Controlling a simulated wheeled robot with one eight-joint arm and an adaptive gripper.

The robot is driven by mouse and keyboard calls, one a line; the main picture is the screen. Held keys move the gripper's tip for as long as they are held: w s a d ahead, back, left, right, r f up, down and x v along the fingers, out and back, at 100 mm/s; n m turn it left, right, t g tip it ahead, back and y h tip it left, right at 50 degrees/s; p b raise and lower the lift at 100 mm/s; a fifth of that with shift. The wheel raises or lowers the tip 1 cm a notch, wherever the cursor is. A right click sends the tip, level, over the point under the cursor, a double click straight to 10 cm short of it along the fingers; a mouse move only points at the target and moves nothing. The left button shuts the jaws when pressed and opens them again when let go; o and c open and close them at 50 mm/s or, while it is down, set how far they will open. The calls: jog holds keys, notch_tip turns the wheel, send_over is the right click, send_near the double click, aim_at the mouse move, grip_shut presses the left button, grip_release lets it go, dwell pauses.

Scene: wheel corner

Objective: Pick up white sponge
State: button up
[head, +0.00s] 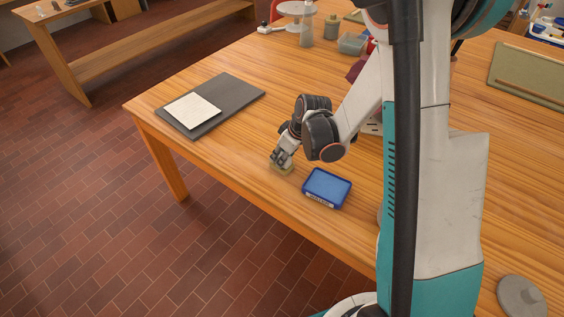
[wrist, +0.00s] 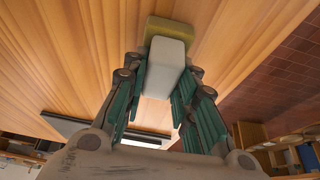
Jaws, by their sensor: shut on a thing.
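In the wrist view, the white sponge (wrist: 166,62) is a pale block between the finger pads of my gripper (wrist: 161,88). The gripper is shut on it. An olive-yellow block (wrist: 174,27) shows just beyond the sponge, and I cannot tell whether the two touch. In the head view, my gripper (head: 281,157) points down close to the table top, near the table's front edge. The yellowish block (head: 287,171) shows under its fingertips. The white sponge is mostly hidden by the fingers there.
A blue tray (head: 316,202) with a front label stands just right of the gripper on the wooden table (head: 235,130). A dark grey board (head: 238,91) with a white sheet (head: 193,110) lies to the left. Bottles and boxes stand at the back.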

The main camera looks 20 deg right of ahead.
notch_tip(320, 180, up, 20)
jog(key=p, duration=0.7)
jog(key=shift+p, duration=0.35)
